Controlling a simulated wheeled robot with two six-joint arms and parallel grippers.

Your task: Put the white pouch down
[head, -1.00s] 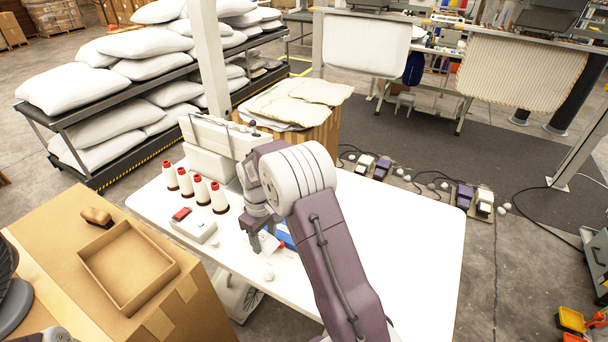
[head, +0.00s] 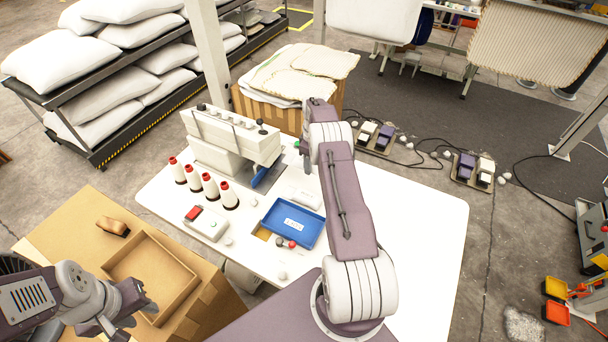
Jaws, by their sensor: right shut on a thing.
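My right arm reaches over the white table (head: 430,215), and its gripper (head: 307,166) points down near its far edge, right of the sewing machine. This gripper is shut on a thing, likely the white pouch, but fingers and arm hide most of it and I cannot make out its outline. A small pale flat item (head: 308,198) lies on the table nearer me, behind the blue tray (head: 291,223). My left gripper (head: 135,305) is at the lower left, beside the open carton, and looks open and empty.
A white sewing machine (head: 222,142), several thread cones (head: 209,186) and a switch box (head: 206,224) stand on the table's left. A bin of pale covers (head: 290,80) stands behind. An open carton (head: 150,275) is lower left. The table's right side is bare.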

